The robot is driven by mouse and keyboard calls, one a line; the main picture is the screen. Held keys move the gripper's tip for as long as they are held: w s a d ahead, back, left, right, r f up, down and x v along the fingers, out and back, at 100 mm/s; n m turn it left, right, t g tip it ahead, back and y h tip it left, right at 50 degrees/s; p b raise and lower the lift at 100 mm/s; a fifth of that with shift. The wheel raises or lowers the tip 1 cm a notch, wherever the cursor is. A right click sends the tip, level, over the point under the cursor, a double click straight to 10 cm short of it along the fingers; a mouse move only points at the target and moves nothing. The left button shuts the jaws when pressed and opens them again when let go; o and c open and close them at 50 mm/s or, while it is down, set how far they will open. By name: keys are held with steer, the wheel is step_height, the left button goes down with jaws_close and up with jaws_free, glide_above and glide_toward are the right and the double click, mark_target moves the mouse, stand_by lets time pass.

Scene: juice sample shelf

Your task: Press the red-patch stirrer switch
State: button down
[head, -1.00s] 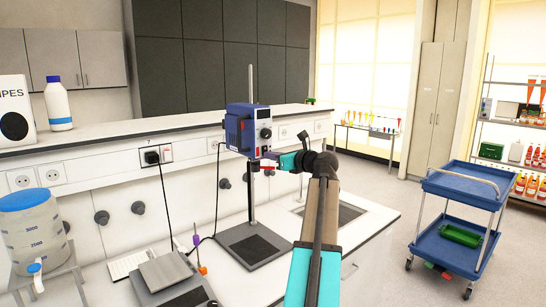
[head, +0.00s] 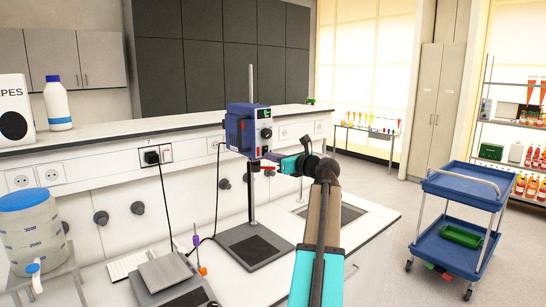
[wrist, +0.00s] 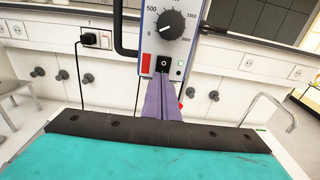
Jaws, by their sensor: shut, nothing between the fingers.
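The overhead stirrer (head: 240,130) is a blue and grey motor box on an upright rod at the bench. Its front panel (wrist: 188,52) fills the top of the wrist view, with a large black dial (wrist: 171,25). Below the dial is a black rocker switch (wrist: 164,63), with a red patch (wrist: 146,63) to its left and a small green light to its right. My gripper (wrist: 163,76) is shut and empty, its purple fingertips at the switch's lower edge. I cannot tell whether they touch it. In the head view my gripper (head: 264,158) is partly hidden below the motor box.
The stirrer's base plate (head: 254,246) stands on the bench beside a sink (head: 342,214). A grey-topped device (head: 166,270) and a large blue-lidded jug (head: 28,232) are to the left. A blue cart (head: 462,186) stands on open floor at right.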

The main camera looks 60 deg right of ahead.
steer(key=f+b+v, duration=0.2)
steer(key=v, duration=1.1)
steer(key=shift+s+f, duration=0.15)
steer(key=shift+s, duration=0.1)
steer(key=shift+d, duration=0.1)
